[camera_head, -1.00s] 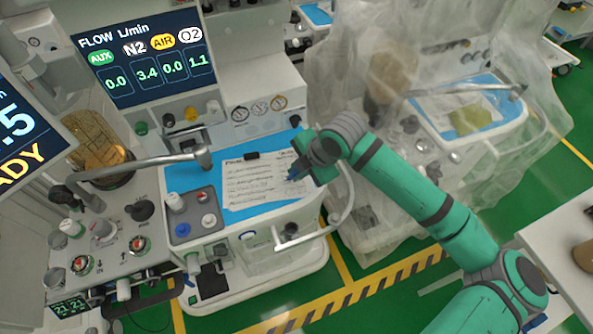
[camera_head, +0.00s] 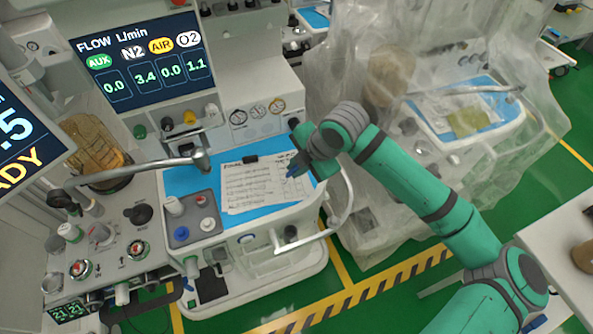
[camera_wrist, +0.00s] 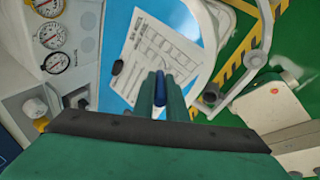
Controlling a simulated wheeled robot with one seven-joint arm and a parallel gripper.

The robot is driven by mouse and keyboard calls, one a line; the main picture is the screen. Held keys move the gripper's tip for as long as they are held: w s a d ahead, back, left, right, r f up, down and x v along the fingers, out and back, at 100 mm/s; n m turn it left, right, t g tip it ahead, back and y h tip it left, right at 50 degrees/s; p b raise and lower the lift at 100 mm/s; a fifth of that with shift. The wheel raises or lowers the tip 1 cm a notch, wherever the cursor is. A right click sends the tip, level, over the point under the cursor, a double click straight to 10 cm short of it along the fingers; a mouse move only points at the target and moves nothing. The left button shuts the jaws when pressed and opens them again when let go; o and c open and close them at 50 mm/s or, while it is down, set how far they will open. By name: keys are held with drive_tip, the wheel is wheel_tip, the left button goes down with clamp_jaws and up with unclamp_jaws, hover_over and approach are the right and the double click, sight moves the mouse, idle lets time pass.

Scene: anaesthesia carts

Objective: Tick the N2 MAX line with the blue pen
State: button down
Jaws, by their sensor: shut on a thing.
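The checklist sheet (camera_head: 258,184) lies on the blue work surface (camera_head: 183,178) of the cart, with printed lines too small to read. It also shows in the wrist view (camera_wrist: 150,58). My gripper (camera_head: 299,166) is over the right part of the sheet. In the wrist view my gripper (camera_wrist: 160,92) is shut on the blue pen (camera_wrist: 160,88), which sits between the two green fingers and points toward the sheet's lower edge. I cannot tell whether the pen tip touches the paper. The flow screen (camera_head: 145,66) reads N2 3.4 and O2 1.1.
A black clip (camera_head: 250,159) sits at the sheet's top edge. A grey tray (camera_head: 192,219) with several knobs stands left of it. A metal arm (camera_head: 140,168) reaches over the cart from the left. A plastic-covered cart (camera_head: 400,150) stands behind my arm.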

drive_tip(key=shift+r, duration=1.95)
